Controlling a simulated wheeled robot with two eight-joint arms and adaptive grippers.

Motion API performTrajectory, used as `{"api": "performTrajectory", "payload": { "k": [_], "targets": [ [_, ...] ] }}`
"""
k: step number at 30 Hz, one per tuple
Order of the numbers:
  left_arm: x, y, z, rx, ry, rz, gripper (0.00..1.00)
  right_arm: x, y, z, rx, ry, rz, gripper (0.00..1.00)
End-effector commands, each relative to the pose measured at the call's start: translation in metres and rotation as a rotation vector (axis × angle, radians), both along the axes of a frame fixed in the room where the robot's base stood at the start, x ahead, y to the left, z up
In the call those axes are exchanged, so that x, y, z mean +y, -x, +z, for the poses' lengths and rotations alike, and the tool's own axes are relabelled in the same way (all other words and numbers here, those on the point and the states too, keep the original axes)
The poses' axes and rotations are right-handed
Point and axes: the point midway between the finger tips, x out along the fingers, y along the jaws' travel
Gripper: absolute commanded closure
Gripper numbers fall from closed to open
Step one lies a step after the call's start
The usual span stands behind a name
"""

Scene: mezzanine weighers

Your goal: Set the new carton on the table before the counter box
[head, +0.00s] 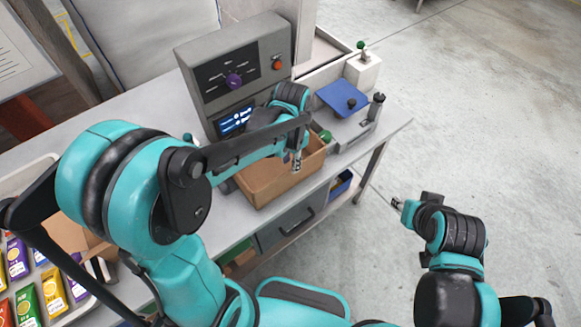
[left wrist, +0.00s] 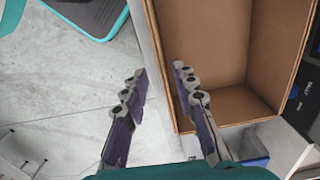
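The open, empty-looking brown carton (head: 287,183) stands upright on the grey table (head: 140,105), in front of the grey counter box (head: 222,62) with its purple knob and lit display. My left gripper (head: 297,161) is at the carton's front right rim. In the left wrist view, its two fingers (left wrist: 160,88) are apart: one overlaps the carton's wall (left wrist: 162,75), the other is outside over the floor. Contact with the wall cannot be told. My right gripper (head: 397,204) hangs over the floor, right of the table; its fingers are too small to read.
A blue-topped scale (head: 335,93) stands right of the counter box. Brown cardboard (head: 72,235) and a tray of coloured packets (head: 62,316) are at the left. A drawer (head: 288,222) and a blue bin (head: 341,184) are below the tabletop. The floor at right is clear.

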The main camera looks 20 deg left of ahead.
Motion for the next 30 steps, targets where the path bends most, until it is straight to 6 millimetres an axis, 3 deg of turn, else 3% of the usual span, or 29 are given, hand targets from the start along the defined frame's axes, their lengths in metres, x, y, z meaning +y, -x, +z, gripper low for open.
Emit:
{"api": "performTrajectory", "payload": {
  "k": [3, 11, 21, 30],
  "targets": [
    [0.0, 0.0, 0.021, 0.0, 0.0, 0.0, 0.72, 0.0, 0.0, 0.007, 0.0, 0.0, 0.0, 0.64],
    [0.004, 0.009, 0.044, -0.043, 0.007, 0.046, 0.72, 0.0, 0.0, 0.008, 0.0, 0.0, 0.0, 0.64],
    [0.034, 0.07, 0.091, -0.379, 0.107, 0.409, 0.72, 0.0, 0.0, 0.008, 0.0, 0.0, 0.0, 0.64],
    [0.047, 0.1, 0.097, -0.575, 0.208, 0.618, 0.72, 0.0, 0.0, 0.008, 0.0, 0.0, 0.0, 0.64]
  ]
}}
